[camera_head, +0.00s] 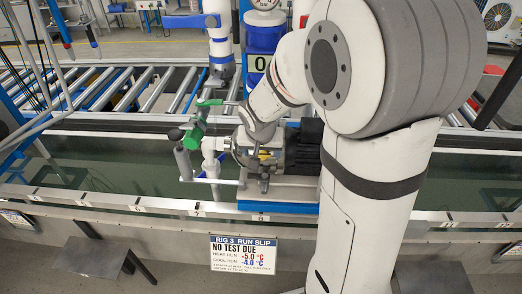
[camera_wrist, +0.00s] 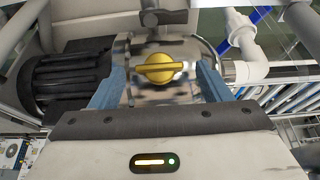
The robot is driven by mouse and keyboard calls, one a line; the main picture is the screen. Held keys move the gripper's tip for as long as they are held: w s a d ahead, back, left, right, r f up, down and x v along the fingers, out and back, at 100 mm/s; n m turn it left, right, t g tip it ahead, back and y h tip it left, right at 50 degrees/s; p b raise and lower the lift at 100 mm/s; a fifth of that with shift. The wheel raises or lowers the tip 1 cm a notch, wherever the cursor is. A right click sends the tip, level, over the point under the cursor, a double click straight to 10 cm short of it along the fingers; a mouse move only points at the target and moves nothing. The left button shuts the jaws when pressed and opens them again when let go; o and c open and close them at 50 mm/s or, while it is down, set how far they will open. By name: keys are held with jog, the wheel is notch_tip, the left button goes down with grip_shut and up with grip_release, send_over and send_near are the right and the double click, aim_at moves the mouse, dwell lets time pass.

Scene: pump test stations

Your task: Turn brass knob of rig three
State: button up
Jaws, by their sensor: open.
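The brass knob (camera_wrist: 160,68) shows in the wrist view on the front of a shiny metal pump body (camera_wrist: 178,46). Its grip bar lies nearly level across the picture. My gripper (camera_wrist: 161,74) is open, with one blue finger to the left of the knob and one to the right. A gap shows between the knob and each finger. In the head view my arm reaches down to the pump and hides much of it; a small yellow patch shows there. The rig 3 slip (camera_head: 243,254) hangs on the front edge below and reads "NO TEST DUE".
A black ribbed motor (camera_wrist: 72,82) is left of the pump in the wrist view, and a white pipe (camera_wrist: 245,55) is on the right. In the head view a green-handled valve (camera_head: 195,135) stands left of the pump. A roller conveyor (camera_head: 130,90) runs behind the water trough (camera_head: 90,160).

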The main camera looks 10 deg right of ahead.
jog(key=shift+w+d+f, duration=0.1)
jog(key=shift+w+f, duration=0.1)
jog(key=shift+f, duration=0.35)
jog(key=c, duration=1)
